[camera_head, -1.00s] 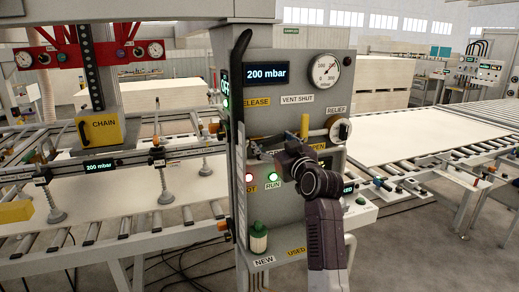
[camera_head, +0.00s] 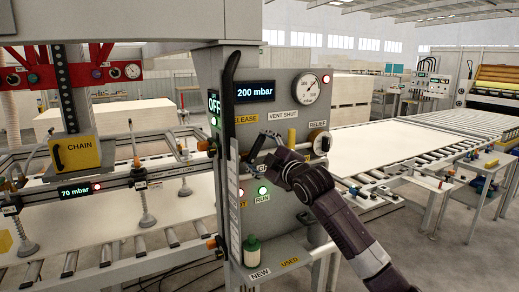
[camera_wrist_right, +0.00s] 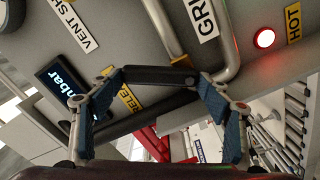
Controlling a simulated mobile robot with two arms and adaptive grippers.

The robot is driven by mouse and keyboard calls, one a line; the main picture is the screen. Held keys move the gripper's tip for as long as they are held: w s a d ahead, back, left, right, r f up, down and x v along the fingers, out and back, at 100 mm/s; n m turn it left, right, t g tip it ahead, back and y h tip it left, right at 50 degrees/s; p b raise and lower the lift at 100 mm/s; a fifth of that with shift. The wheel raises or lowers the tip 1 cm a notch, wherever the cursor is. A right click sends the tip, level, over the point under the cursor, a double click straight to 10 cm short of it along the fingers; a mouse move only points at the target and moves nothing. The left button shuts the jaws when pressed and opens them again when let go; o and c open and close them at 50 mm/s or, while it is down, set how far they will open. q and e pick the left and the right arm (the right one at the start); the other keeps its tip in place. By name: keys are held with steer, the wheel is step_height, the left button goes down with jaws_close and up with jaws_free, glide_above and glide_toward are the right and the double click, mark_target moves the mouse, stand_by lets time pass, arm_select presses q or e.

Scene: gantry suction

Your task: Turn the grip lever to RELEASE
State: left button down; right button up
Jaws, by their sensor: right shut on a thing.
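My right gripper (camera_head: 264,148) is at the control panel (camera_head: 292,215), just below the yellow RELEASE label (camera_head: 247,119). In the right wrist view its two blue-padded fingers are shut on the ends of a dark bar, the grip lever (camera_wrist_right: 160,77). The RELEASE label (camera_wrist_right: 130,97) is beside the bar there, and the GRIP label (camera_wrist_right: 203,18) is on the other side, farther off. The lever's pivot is hidden. My left gripper is not in view.
A 200 mbar display (camera_head: 256,91), a round gauge (camera_head: 307,88) and a relief knob (camera_head: 322,143) sit on the panel. The gantry beam display (camera_head: 76,191) reads 70 mbar. White sheets lie on roller conveyors either side.

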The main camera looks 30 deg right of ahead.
steer(key=n+p, duration=0.2)
steer(key=a+n, duration=0.1)
steer(key=n, duration=0.1)
steer(key=shift+r+p, duration=0.4)
steer(key=shift+a+n+p, duration=0.25)
steer(key=shift+n+p, duration=0.35)
steer(key=shift+n, duration=0.5)
steer(key=shift+r, duration=0.1)
steer(key=o, duration=1.4)
steer(key=shift+c, duration=0.2)
steer(key=o, duration=0.3)
steer(key=shift+w+f, duration=0.25)
steer(key=shift+s, duration=0.15)
steer(key=shift+s+a+f, duration=0.1)
steer(key=shift+s, duration=0.45)
steer(key=s, duration=1)
steer(key=shift+s+d, duration=0.3)
steer(key=shift+s, duration=0.05)
